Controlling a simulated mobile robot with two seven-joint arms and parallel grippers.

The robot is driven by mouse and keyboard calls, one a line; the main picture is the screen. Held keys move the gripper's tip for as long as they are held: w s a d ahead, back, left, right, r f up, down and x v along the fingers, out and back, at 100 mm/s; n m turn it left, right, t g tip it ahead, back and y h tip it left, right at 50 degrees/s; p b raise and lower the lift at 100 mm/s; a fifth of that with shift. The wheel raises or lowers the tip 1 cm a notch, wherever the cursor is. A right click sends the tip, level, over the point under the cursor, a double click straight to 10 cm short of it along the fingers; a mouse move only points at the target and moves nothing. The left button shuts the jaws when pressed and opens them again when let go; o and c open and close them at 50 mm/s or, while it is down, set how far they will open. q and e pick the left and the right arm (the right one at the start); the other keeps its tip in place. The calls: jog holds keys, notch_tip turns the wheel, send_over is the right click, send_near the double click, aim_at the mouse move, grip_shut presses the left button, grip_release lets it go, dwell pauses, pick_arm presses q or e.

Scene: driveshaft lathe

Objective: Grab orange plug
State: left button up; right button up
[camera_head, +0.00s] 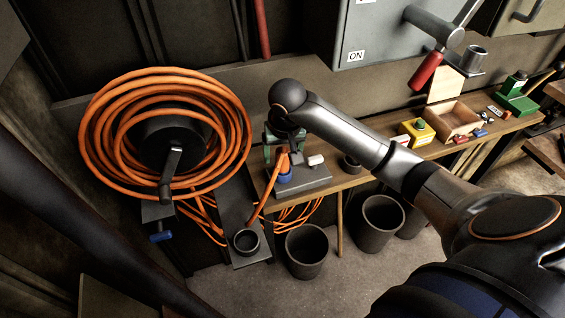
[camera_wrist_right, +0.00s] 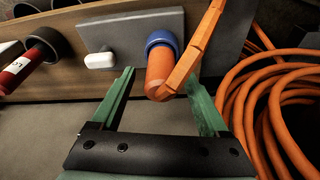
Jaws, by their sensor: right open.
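The orange plug (camera_wrist_right: 160,72) sits in a blue round socket (camera_wrist_right: 162,42) on a grey plate (camera_wrist_right: 120,32), with an orange cable rising from the plug. In the head view the plug (camera_head: 284,162) stands on the plate (camera_head: 308,181) at the left end of the bench, partly covered by my right gripper (camera_head: 278,146). In the wrist view my right gripper (camera_wrist_right: 160,84) is open, with its green fingers on either side of the plug. A gap shows to the left finger; the right finger is close to the cable, contact unclear. My left gripper is not in view.
A reel of orange cable (camera_head: 93,150) hangs at the left. A white piece (camera_wrist_right: 99,61) sits on the plate beside the socket. Dark bins (camera_head: 306,252) stand below the bench. A wooden tray (camera_head: 455,120) and a yellow box (camera_head: 417,132) stand further right.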

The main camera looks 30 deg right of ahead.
jog(key=shift+x, duration=0.85)
grip_shut()
